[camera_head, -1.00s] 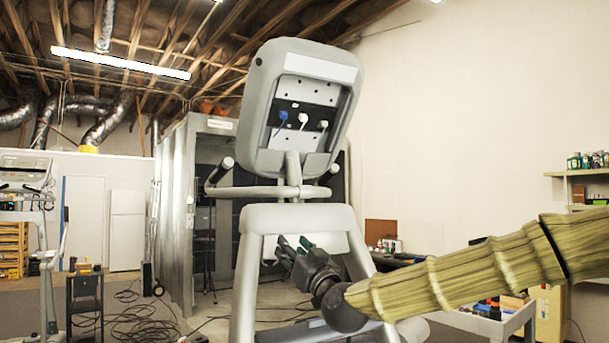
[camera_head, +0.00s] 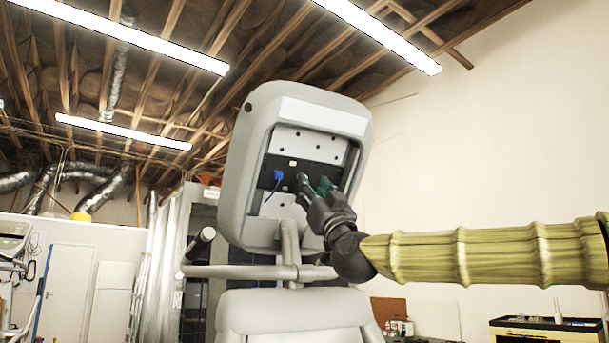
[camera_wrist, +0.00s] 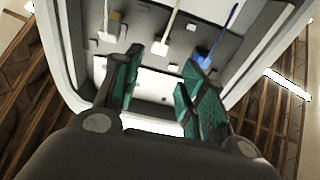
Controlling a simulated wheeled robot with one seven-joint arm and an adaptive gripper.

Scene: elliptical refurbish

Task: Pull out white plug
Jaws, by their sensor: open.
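In the wrist view the open back of the console shows a white plug (camera_wrist: 160,47) with a white cable in the middle. It lies beyond the gap between my fingertips. A second white plug (camera_wrist: 107,36) is at left and a blue plug (camera_wrist: 204,58) at right, near my right finger. My gripper (camera_wrist: 163,62) is open and empty, its teal pads facing each other. Contact cannot be told.
The console's grey housing (camera_head: 243,170) has a raised rim around the recessed panel. A handlebar (camera_head: 235,271) and post stand below it. A metal-framed booth stands behind at left.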

